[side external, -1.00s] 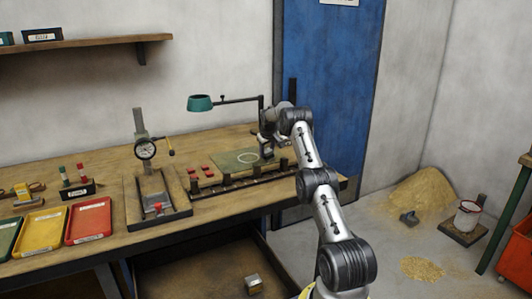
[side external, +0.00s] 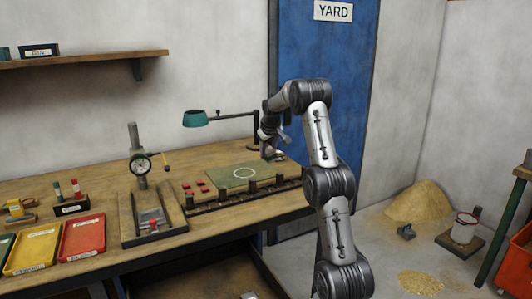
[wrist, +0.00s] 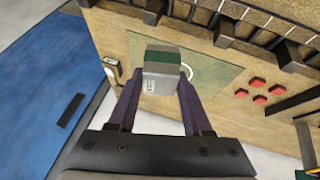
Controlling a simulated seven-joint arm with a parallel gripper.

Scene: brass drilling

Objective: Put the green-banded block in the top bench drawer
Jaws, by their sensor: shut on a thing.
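The green-banded block (wrist: 163,72) is pale grey with a dark green band and a small printed label. It sits between the two purple fingers of my gripper (wrist: 160,88), which are shut on it in the wrist view. In the side view my gripper (side external: 268,150) is above the right part of the bench, near the green mat; the block is too small to make out there. The bench drawer (side external: 205,280) stands open under the bench top, well below my gripper. Its lower part is cut off by the frame edge.
A teal lamp (side external: 195,118) reaches over the bench close to my gripper. A dial gauge stand (side external: 140,165), a slotted rack (side external: 245,197) and red pieces (side external: 201,186) stand left of it. Another metal block (side external: 249,296) shows in the drawer.

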